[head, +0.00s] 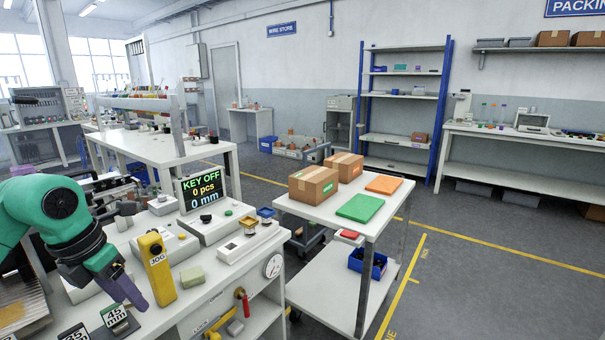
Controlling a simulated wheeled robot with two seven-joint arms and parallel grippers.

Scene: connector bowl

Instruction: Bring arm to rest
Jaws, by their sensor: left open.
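My green left arm comes in from the left edge. My left gripper (127,297) hangs low over the front left of the white workbench, its purplish finger pointing down and to the right. It is open and I see nothing held in it. It is left of the yellow JOG pendant (157,268), with a small gap in the picture. My right gripper is not in view.
A display reading KEY OFF (202,188) stands on the bench behind the pendant. Number blocks (114,315) sit below the gripper. A white cart (327,215) with cartons stands right; the floor beyond is clear.

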